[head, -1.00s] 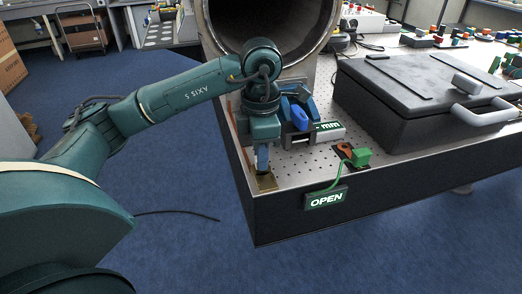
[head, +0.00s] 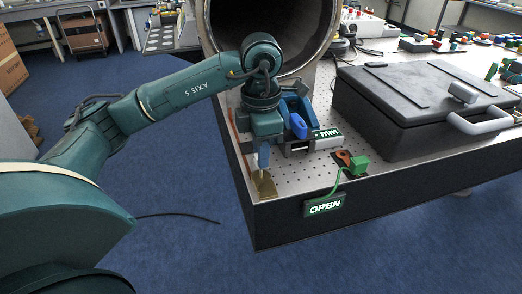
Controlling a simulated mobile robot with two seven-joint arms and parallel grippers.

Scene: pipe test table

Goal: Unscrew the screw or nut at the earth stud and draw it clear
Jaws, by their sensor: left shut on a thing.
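My left gripper (head: 263,160) points straight down above a small brass plate (head: 267,190) at the near left corner of the perforated table (head: 300,183). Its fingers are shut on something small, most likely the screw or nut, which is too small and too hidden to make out. A thin upright piece shows between the fingertips and the plate; I cannot tell whether it is the earth stud or the held part. My right gripper is not in view.
A blue-handled tool (head: 298,124) and a grey gauge marked "mm" (head: 325,138) stand close right of the gripper. A green block (head: 359,166) is wired to the OPEN sign (head: 325,206). A large pipe (head: 318,55) is behind; a black case (head: 415,100) fills the right.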

